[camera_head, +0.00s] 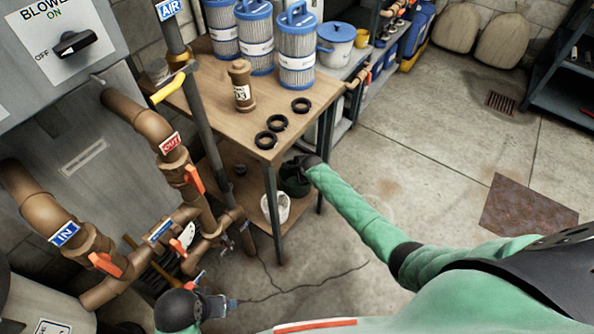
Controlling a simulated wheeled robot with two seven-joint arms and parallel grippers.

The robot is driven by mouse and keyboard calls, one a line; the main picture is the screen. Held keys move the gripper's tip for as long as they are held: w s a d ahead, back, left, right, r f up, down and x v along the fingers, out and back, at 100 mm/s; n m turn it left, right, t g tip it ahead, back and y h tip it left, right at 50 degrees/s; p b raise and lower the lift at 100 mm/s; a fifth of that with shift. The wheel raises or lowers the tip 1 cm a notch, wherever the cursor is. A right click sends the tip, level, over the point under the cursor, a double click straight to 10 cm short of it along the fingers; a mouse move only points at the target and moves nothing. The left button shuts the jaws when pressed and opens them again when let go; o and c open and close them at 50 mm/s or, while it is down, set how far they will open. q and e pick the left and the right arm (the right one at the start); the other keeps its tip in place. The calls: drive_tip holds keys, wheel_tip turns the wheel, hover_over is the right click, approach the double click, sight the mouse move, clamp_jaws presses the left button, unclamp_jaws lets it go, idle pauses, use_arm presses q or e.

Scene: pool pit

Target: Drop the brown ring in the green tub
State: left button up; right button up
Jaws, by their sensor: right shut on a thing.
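My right gripper (299,164) is shut at the table's right side, below the tabletop. It is at the upper rim of a dark green tub (294,187), which is partly hidden by the gripper and the table edge. What it is shut on is too small and dark to make out. I cannot pick out a brown ring for certain. Three dark rings (265,140) lie on the tabletop, and a small dark round thing (240,170) is on the lower shelf. My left gripper (219,304) is low at the bottom left, and its fingers are unclear.
A white tub (275,207) stands next to the green tub. Brown pipes (150,125) with valves crowd the left.

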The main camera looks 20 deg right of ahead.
idle(0.3)
drive_tip(key=o, duration=1)
